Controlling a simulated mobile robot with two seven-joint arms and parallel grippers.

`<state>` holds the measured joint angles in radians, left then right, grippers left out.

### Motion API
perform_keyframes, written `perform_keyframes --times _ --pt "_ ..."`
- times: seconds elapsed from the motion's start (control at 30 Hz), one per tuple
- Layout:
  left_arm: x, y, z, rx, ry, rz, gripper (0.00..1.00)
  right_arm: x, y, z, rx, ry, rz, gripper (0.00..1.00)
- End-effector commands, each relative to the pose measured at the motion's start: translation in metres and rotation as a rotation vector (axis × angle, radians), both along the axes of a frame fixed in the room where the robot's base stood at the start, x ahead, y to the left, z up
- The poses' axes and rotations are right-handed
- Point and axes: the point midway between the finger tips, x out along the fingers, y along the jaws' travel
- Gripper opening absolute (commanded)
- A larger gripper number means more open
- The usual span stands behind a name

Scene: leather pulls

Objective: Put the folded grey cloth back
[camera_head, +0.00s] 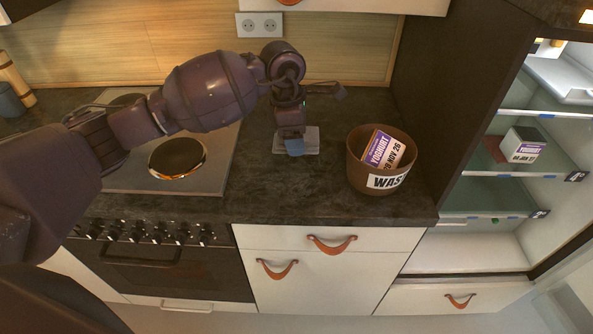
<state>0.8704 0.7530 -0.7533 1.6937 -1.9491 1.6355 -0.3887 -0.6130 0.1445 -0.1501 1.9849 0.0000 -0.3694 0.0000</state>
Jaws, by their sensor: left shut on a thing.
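The folded grey cloth (311,142) is a flat, light grey piece at the dark worktop, between the hob and the brown bin. My left gripper (294,147) points down over it and is shut on it. The gripper's lower end, with a blue part, hides the cloth's middle. I cannot tell whether the cloth touches the worktop or is slightly raised. My right gripper is not in view.
A brown bin (356,176) labelled "WAS…" holds a yoghurt carton (378,148). The hob (207,180) shows a glowing ring at left. At right, an open fridge holds another yoghurt carton (522,146). The worktop (285,190) in front of the cloth is clear.

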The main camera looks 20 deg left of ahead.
Motion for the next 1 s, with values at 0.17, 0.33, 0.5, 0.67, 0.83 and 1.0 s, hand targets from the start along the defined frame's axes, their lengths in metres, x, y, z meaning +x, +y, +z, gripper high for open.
perform_keyframes --times 0.17,0.33,0.5,0.67,0.83,1.0 --pt "-0.001 -0.001 -0.04 -0.001 0.003 0.001 0.5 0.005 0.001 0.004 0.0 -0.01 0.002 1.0" --pt "-0.001 0.0 -0.065 -0.002 0.002 0.0 0.5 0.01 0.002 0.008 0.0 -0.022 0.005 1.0" --pt "0.0 0.0 -0.074 0.0 0.001 0.0 0.5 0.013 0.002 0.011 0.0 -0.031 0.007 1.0" --pt "-0.001 -0.001 -0.088 -0.002 0.002 -0.001 0.5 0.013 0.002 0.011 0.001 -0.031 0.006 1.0" --pt "-0.001 -0.001 -0.111 -0.002 0.003 0.0 0.5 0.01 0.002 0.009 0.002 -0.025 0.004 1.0" --pt "0.0 0.0 -0.115 0.0 0.0 -0.001 0.5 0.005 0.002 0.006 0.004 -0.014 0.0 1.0"
